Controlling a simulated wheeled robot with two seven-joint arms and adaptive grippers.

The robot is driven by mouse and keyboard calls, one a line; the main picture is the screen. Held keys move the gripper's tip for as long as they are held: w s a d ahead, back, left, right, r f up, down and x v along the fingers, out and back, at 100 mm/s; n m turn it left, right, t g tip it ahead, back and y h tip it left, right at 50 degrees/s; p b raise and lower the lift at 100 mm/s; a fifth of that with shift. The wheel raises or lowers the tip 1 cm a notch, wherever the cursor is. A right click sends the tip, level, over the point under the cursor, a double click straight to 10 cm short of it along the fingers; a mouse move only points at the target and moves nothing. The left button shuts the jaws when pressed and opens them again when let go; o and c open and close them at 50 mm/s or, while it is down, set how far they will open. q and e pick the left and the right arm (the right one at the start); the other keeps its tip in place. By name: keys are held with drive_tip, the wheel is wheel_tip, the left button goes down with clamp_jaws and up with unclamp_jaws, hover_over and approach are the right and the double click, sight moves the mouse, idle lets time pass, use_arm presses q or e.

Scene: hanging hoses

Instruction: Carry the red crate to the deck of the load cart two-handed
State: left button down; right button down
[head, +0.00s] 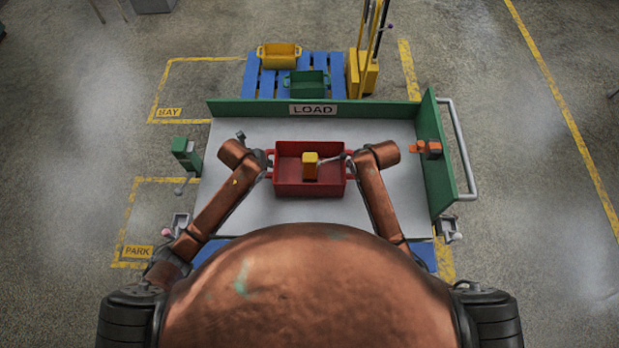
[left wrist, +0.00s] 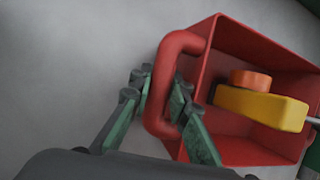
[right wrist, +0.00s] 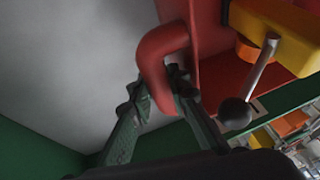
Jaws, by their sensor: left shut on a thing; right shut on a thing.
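The red crate (head: 283,186) is over the grey deck (head: 385,140) of the load cart, near its middle; I cannot tell whether it touches the deck. A yellow and orange item (head: 310,166) with a metal lever lies inside it. My left gripper (head: 266,165) is at the crate's left handle, and the left wrist view shows its fingers (left wrist: 168,100) shut around the red handle (left wrist: 163,80). My right gripper (head: 350,163) is at the right handle, and its fingers (right wrist: 160,95) are shut on that handle (right wrist: 158,52) in the right wrist view.
A green wall marked LOAD (head: 312,109) runs along the deck's back, and a green side wall (head: 443,150) with a metal rail stands right. An orange fitting (head: 428,148) sits there. Behind are a blue pallet (head: 268,82), a yellow crate (head: 279,55) and a green crate (head: 306,83).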

use_arm(q)
drive_tip(key=c, duration=2)
unclamp_jaws()
drive_tip(key=shift+w, duration=0.1)
use_arm(e)
drive_tip(key=c, duration=2)
unclamp_jaws()
drive_tip(key=shift+w+f, duration=0.1)
use_arm(q)
drive_tip(key=shift+o, duration=0.9)
use_arm(e)
drive_tip(key=shift+o, duration=0.9)
drive_tip(key=shift+a, duration=0.1)
use_arm(q)
drive_tip(key=v, duration=0.8)
use_arm(e)
drive_tip(key=v, duration=1.2)
use_arm(q)
drive_tip(key=shift+f, duration=0.1)
